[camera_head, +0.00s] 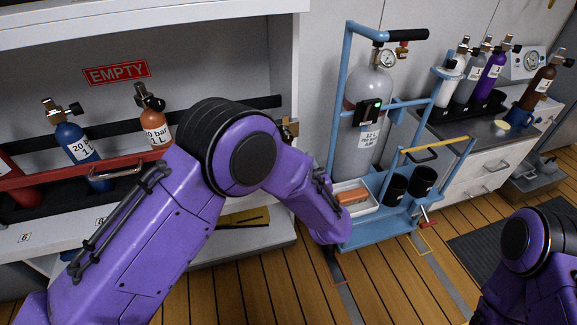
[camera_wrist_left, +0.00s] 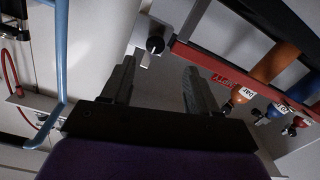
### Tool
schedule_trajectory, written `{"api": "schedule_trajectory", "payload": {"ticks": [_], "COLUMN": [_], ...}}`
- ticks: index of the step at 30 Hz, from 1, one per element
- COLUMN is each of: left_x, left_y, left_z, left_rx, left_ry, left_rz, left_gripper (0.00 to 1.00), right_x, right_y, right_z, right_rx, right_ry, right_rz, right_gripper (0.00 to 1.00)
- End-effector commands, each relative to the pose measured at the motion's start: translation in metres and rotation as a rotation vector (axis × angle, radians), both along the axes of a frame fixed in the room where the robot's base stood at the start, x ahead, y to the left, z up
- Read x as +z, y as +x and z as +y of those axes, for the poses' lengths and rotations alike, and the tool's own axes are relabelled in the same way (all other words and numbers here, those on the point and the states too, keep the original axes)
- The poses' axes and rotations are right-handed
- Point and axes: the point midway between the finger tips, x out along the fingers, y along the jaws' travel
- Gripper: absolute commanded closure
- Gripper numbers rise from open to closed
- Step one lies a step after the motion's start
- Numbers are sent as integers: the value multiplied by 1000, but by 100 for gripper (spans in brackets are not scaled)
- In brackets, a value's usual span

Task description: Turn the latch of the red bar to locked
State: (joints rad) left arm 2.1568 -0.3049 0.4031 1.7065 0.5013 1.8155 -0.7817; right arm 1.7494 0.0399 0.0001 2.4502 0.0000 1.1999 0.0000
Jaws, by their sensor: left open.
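The red bar (camera_head: 70,175) runs across the front of the cylinder shelf at the left, with a metal handle on it. My left arm covers its right end. In the left wrist view the red bar (camera_wrist_left: 225,68) slants down to the right. A dark round knob on a pale mount (camera_wrist_left: 155,44), which looks like the latch, sits by the bar's end. My left gripper (camera_wrist_left: 160,70) is open and empty, and the knob shows beyond the gap between its fingers, apart from them. Whether the latch is locked I cannot tell. My right gripper is out of frame.
Blue (camera_head: 76,150) and orange (camera_head: 155,128) cylinders stand behind the bar, under an EMPTY sign (camera_head: 116,72). A blue trolley (camera_head: 345,110) with a large grey cylinder (camera_head: 368,95) stands right of the shelf, close to my left forearm. A counter with cylinders is farther right.

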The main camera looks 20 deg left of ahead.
Motion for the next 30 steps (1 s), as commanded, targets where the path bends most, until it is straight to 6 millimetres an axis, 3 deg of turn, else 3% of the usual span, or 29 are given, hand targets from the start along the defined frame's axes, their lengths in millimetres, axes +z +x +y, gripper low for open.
{"api": "schedule_trajectory", "payload": {"ticks": [1,5,18,28,29,30], "left_x": [-2,5,4,6,6,6], "left_y": [3,12,81,88,88,88], "left_z": [-4,0,51,56,56,56], "left_rx": [10,24,21,18,18,18], "left_ry": [-2,-4,-3,-1,-1,-1], "left_rz": [-16,-27,-23,-22,-22,-22], "left_gripper": [41,41,41,41,44,57], "right_x": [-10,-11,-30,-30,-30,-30], "right_y": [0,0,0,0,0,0], "right_z": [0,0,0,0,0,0], "right_rx": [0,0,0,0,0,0], "right_ry": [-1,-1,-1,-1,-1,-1], "right_rz": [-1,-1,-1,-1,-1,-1], "right_gripper": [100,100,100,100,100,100]}}
